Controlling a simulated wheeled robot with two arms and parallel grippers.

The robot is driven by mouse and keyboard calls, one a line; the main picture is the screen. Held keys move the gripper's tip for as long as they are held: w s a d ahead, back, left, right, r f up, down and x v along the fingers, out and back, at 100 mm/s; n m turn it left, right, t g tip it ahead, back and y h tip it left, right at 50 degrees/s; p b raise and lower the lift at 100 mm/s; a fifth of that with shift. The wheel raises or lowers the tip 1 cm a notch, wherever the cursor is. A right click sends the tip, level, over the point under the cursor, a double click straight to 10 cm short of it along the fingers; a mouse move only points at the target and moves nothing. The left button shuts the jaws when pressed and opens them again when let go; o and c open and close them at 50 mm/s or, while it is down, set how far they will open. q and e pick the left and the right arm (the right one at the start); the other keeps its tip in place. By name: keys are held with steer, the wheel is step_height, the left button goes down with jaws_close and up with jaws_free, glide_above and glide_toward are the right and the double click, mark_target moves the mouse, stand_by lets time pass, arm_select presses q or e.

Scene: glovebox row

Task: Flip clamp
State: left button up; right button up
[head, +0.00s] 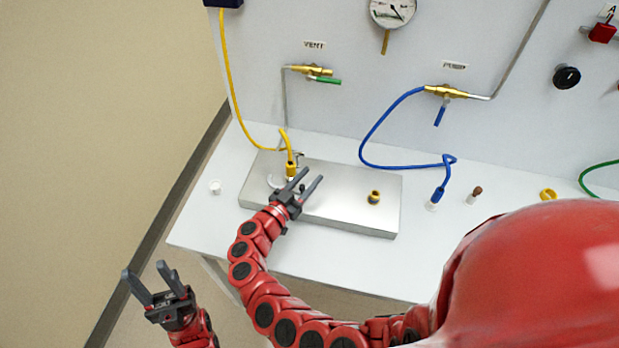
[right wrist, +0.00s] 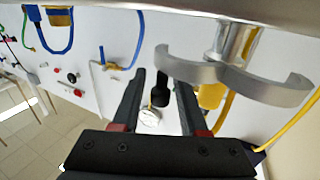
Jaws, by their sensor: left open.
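The clamp (right wrist: 285,92) is a silver, curved two-armed piece beside the yellow hose fitting (right wrist: 211,95); in the head view the clamp (head: 273,182) is partly hidden behind my right gripper. The yellow fitting (head: 291,169) stands on a metal plate. My right gripper (head: 312,176) is open beside the fitting, above the plate. In the right wrist view its fingers (right wrist: 160,88) are apart, with a black knob (right wrist: 162,92) showing between them; I cannot tell whether they touch it. My left gripper (head: 145,270) is open and empty, left of the table.
The metal plate (head: 340,210) also bears a second yellow fitting (head: 374,197). A yellow hose (head: 229,70) and a blue hose (head: 372,135) run from the back panel. The table front is clear.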

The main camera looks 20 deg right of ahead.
jaws_close()
